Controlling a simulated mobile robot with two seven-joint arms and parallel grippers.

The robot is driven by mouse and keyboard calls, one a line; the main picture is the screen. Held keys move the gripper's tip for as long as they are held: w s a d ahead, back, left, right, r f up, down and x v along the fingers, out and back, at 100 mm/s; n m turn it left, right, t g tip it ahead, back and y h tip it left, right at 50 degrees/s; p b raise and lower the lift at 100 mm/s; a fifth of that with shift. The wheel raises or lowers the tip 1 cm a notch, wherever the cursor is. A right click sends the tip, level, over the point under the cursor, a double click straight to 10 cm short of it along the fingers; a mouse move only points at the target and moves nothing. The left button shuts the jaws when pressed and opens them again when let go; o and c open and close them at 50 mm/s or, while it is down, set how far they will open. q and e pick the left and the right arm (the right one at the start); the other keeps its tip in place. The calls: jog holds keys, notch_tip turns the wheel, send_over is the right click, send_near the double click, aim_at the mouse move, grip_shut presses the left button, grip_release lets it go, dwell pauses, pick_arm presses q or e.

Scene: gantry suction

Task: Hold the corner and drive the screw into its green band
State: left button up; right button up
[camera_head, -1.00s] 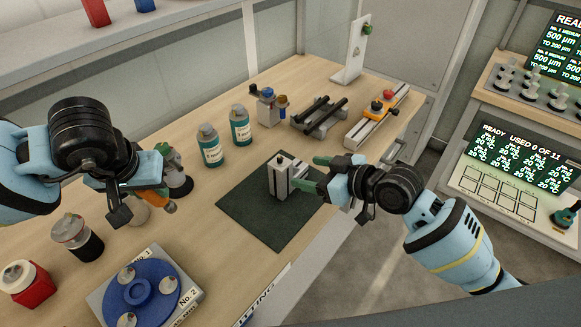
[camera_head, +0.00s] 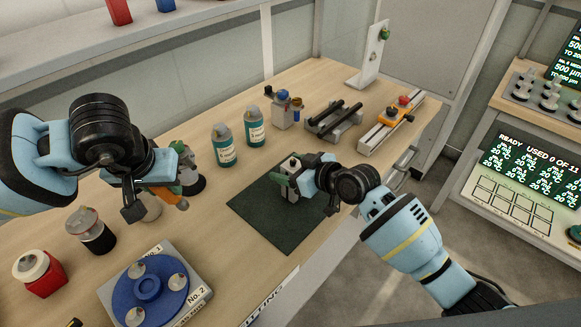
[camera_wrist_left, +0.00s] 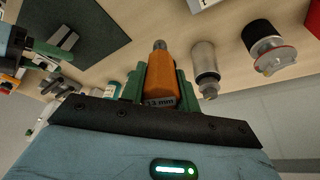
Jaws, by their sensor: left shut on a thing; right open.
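The grey metal corner (camera_head: 293,191) stands on the dark green mat (camera_head: 262,217), partly hidden by my right gripper (camera_head: 288,172). That gripper's green fingers are open at the corner, one on its near left side; I cannot tell whether they touch it. My left gripper (camera_head: 185,172) is shut on an orange driver (camera_head: 166,194) over the left part of the bench. In the left wrist view the driver (camera_wrist_left: 161,77) sits between the green fingers, its labelled end towards the camera and a metal tip beyond. The screw and the green band cannot be made out.
Two teal bottles (camera_head: 223,148) stand behind the mat. A grey cradle with black bars (camera_head: 334,120) and a rail fixture with an orange slider (camera_head: 393,118) are at the back right. A blue round tray (camera_head: 148,288) and jars (camera_head: 90,232) are at the front left.

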jog(key=shift+c, duration=1.4)
jog(key=shift+c, duration=0.4)
grip_shut()
jog(key=shift+s+f, duration=0.1)
